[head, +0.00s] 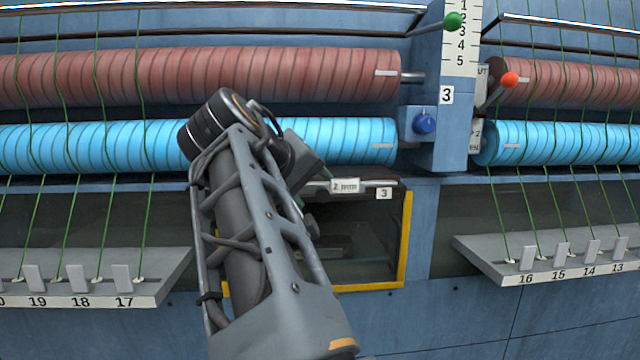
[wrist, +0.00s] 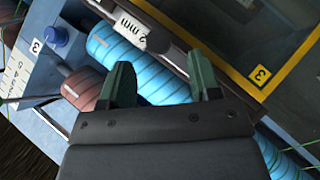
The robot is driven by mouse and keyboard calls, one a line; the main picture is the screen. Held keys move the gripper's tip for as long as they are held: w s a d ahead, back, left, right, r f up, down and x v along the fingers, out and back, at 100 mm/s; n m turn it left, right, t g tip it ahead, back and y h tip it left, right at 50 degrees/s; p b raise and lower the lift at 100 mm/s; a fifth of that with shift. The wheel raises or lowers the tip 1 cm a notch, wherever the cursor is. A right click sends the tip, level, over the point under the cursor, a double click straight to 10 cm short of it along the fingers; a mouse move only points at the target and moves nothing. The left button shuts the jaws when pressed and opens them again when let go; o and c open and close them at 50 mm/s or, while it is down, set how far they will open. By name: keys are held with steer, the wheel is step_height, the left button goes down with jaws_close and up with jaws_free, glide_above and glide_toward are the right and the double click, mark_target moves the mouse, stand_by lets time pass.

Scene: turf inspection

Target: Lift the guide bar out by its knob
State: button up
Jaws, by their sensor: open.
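The guide bar appears to be the slim grey bar (head: 372,183) above the yellow-edged opening, beside tags reading "2 mm" and "3". In the wrist view the bar (wrist: 170,22) runs diagonally beyond the fingers. A small dark rounded piece (wrist: 158,41), which looks like its knob, sits by the "2 mm" tag. My gripper (wrist: 162,78) is open, its two green fingers apart with nothing held. The knob lies a little past the fingertips, roughly between their lines. In the head view my arm hides the bar's left part, and the fingertips are mostly hidden.
Red roller (head: 290,75) and cyan roller (head: 350,138) run behind my arm. A blue knob (head: 425,122), a green-ball lever (head: 454,21) and a red-ball lever (head: 509,79) are at right. Grey shelves (head: 120,285) with green threads flank the yellow-edged opening (head: 405,240).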

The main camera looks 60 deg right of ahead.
mark_target(319, 189)
steer(key=shift+p+x, duration=0.3)
steer(key=shift+x, duration=1.45)
steer(key=c, duration=1)
steer(key=shift+r, duration=0.1)
jaws_close()
steer(key=shift+r, duration=0.15)
